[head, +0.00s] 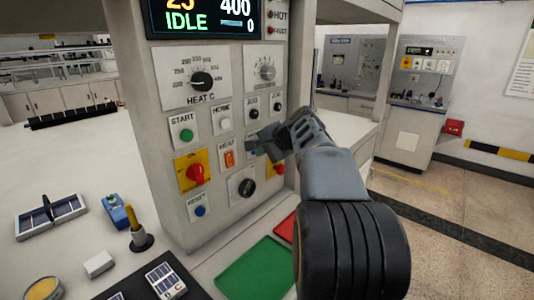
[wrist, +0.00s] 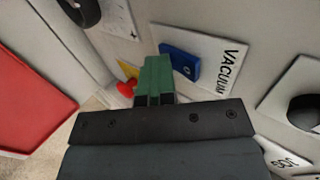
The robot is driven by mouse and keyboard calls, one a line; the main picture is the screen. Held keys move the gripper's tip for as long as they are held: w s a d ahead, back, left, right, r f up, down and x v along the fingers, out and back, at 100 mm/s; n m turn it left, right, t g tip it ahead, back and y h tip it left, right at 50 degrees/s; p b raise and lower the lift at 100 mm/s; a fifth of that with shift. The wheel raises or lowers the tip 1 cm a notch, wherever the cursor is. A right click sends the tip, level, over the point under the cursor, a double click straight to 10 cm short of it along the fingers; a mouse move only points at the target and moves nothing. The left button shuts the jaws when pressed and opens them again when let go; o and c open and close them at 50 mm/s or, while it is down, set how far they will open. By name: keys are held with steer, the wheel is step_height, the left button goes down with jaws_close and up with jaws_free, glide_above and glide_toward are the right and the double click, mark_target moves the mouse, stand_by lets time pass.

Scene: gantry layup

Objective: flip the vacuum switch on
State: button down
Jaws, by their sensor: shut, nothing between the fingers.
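The vacuum switch (wrist: 180,63) is a blue rocker on a white plate marked VACUUM (wrist: 226,72) in the wrist view. I cannot tell which way the rocker is set. My gripper (wrist: 158,68) has its green fingers shut and empty, with the tips beside the blue rocker, left of it in the wrist view. I cannot tell whether they touch it. In the head view my gripper (head: 258,147) is at the panel, just right of the orange heat switch (head: 229,158), and it mostly hides the vacuum switch there.
The panel (head: 154,130) also carries a green start button (head: 187,135), a red knob on yellow (head: 195,173), a black knob (head: 247,187) and a blue reset button (head: 200,211). The display (head: 205,18) reads IDLE. A green mat (head: 254,268) lies below.

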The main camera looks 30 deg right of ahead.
steer(key=shift+w+a+f, duration=0.1)
steer(key=shift+a+f, duration=0.05)
steer(key=s+d+r, duration=0.1)
steer(key=s+r, duration=0.1)
steer(key=s, duration=0.4)
steer(key=s+d+r, duration=0.2)
steer(key=s+r, duration=0.1)
steer(key=s, duration=0.3)
steer(key=shift+d, duration=0.25)
